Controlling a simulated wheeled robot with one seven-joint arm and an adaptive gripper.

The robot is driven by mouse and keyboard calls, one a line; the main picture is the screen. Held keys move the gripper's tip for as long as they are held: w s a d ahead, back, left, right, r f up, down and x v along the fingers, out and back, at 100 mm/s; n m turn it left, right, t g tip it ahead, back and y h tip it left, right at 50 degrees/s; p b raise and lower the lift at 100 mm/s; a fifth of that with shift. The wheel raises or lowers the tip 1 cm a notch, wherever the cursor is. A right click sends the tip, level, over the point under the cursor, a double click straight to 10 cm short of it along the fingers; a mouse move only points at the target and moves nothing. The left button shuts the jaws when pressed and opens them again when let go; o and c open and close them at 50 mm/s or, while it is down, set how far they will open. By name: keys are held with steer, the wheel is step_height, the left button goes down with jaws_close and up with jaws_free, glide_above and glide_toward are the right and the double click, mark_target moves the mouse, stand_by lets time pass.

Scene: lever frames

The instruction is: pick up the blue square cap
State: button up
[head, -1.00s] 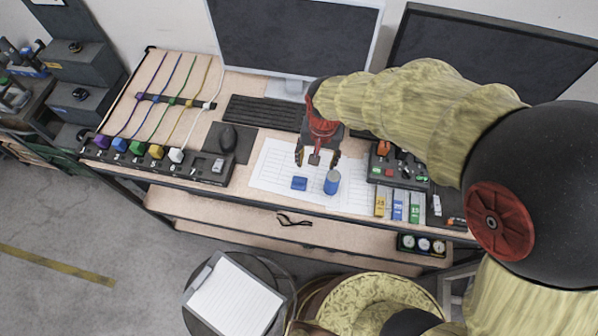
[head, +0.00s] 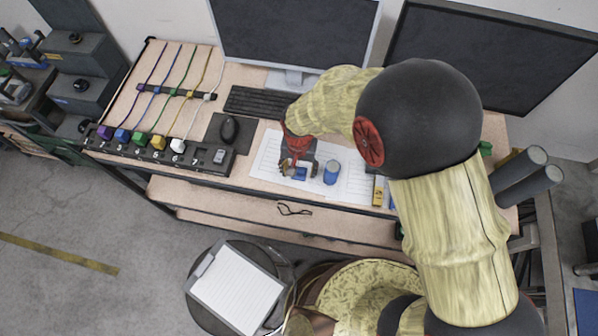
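The blue square cap (head: 299,174) lies on the white paper sheet on the desk. In the head view it is partly hidden by my gripper. My gripper (head: 298,172) is low over the cap, with its fingers spread to either side of it. It looks open, and no firm contact with the cap shows.
A black mouse (head: 229,130) and a keyboard (head: 262,104) lie behind and left. A row of coloured plugs with cables (head: 140,138) is at the left. A yellow block (head: 378,192) sits at the right. My arm hides the desk's right part.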

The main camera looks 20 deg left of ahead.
steer(key=shift+f, duration=0.1)
steer(key=shift+c, duration=1.3)
steer(key=c, duration=0.7)
steer(key=shift+o, duration=0.2)
